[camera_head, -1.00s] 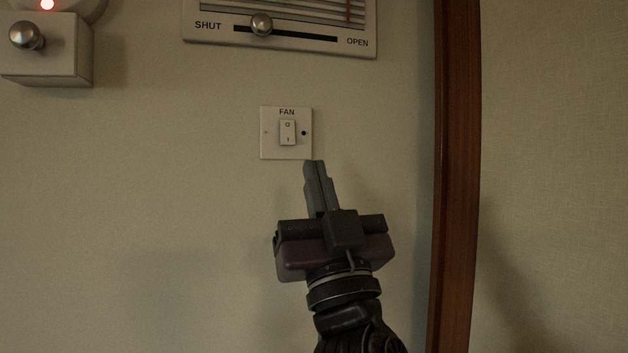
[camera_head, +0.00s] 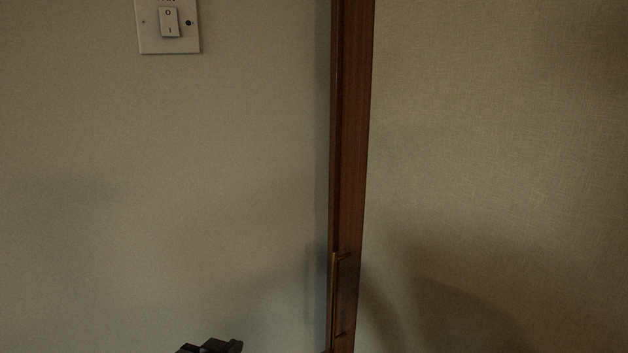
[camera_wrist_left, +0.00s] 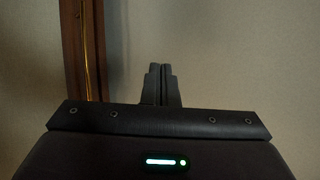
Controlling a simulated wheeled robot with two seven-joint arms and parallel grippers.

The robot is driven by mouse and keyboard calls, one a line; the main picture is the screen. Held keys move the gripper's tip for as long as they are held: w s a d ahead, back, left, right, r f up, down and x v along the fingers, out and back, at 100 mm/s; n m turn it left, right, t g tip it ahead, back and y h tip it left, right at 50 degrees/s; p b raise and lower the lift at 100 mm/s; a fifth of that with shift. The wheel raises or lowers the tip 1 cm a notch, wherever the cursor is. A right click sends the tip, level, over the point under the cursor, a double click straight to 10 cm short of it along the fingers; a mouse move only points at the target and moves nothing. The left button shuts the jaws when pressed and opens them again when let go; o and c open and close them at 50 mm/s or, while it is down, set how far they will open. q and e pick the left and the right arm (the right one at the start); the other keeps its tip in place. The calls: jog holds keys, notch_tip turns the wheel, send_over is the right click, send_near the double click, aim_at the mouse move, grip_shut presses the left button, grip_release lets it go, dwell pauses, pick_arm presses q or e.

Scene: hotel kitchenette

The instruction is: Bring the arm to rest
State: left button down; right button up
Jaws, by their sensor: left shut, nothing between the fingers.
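My left gripper (camera_wrist_left: 161,72) is shut and empty in the left wrist view, its two dark fingers together and pointing at a plain wall. In the head view only a small dark part of it (camera_head: 212,347) shows at the bottom edge, and its fingers cannot be made out there. It is well below the white fan switch plate (camera_head: 168,40) and apart from it. My right gripper is in neither view.
A dark wooden post (camera_head: 350,140) runs down the wall, with a brass handle (camera_head: 334,300) low on it. The post also shows in the left wrist view (camera_wrist_left: 72,50).

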pick_arm(q)
jog(key=s+a+f+g+y, duration=0.1)
jog(key=s+a+f+g, duration=0.3)
jog(key=s+f, duration=0.45)
jog(key=s+a+f+g+y, duration=0.1)
jog(key=s+f+g, duration=0.4)
jog(key=s+f, duration=0.4)
jog(key=s+f+g, duration=0.1)
jog(key=s+f, duration=0.1)
jog(key=f, duration=1.3)
jog(key=s+f, duration=0.2)
jog(key=f, duration=1.2)
jog(key=s+a+f, duration=0.2)
jog(key=s+f, duration=0.6)
jog(key=s, duration=0.1)
jog(key=s+a+f+g, duration=0.1)
jog(key=s+a+f, duration=0.1)
jog(key=s+f, duration=0.7)
jog(key=shift+s+f+g, duration=0.15)
jog(key=shift+s+g, duration=0.15)
jog(key=shift+s, duration=0.05)
